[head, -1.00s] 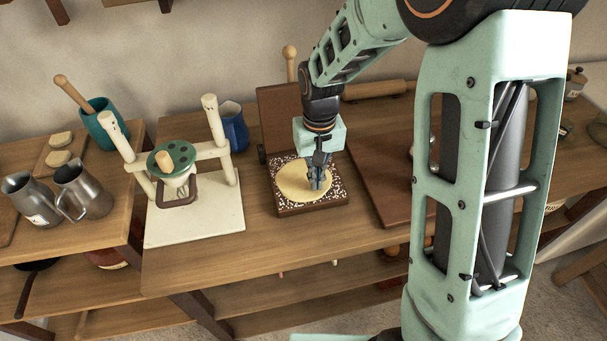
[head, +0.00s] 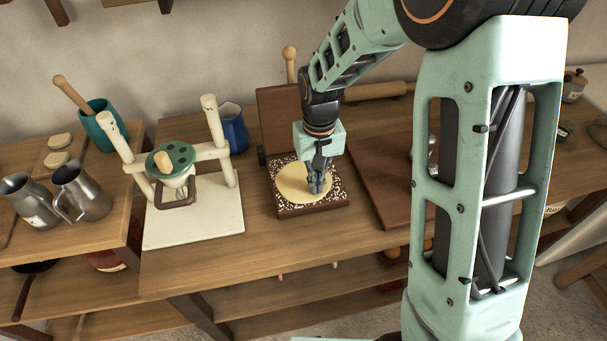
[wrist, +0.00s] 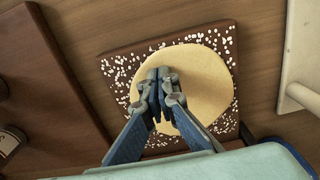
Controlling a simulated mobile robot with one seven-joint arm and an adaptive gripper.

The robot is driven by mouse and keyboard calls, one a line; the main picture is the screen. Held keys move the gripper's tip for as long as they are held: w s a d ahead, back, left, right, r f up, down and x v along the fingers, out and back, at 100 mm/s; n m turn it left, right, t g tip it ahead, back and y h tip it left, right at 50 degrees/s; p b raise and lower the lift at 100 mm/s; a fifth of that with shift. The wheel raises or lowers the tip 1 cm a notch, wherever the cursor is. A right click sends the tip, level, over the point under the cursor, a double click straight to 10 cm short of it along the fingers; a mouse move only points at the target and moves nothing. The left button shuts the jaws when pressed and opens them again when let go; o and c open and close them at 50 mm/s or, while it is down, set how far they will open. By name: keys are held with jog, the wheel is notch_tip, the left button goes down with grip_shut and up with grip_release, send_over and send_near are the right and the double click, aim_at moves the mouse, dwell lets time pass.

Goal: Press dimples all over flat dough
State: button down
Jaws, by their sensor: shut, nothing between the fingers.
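The flat dough (head: 293,184) is a pale yellow round on a dark board with white speckles (head: 290,210). In the wrist view the dough (wrist: 212,85) fills most of the speckled board (wrist: 118,72). My gripper (head: 316,189) is shut and empty, pointing down over the right part of the dough in the head view. In the wrist view its closed fingertips (wrist: 158,75) lie over the dough's left part. The tips look at or very near the surface; I cannot tell if they touch. The fingers hide part of the dough, and no dimples can be made out.
A cream press frame with a green disc (head: 172,158) stands left of the board. A bare brown board (head: 385,180) lies to the right. A blue jug (head: 233,128) and a rolling pin (head: 375,90) are behind. Metal pitchers (head: 82,190) stand far left.

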dwell(0.3)
jog(key=shift+r+p, duration=0.8)
jog(key=shift+r, duration=0.2)
jog(key=shift+w+d+p, duration=0.2)
jog(key=shift+w+d, duration=0.05)
jog(key=shift+w, duration=1.1)
jog(key=shift+w+d+p, duration=0.15)
jog(key=shift+w+d, duration=0.05)
jog(key=shift+w, duration=1.15)
jog(key=shift+f, duration=0.25)
jog(key=shift+f+b, duration=0.65)
jog(key=shift+f, duration=0.1)
jog(key=shift+s+f, duration=0.1)
jog(key=shift+f, duration=0.05)
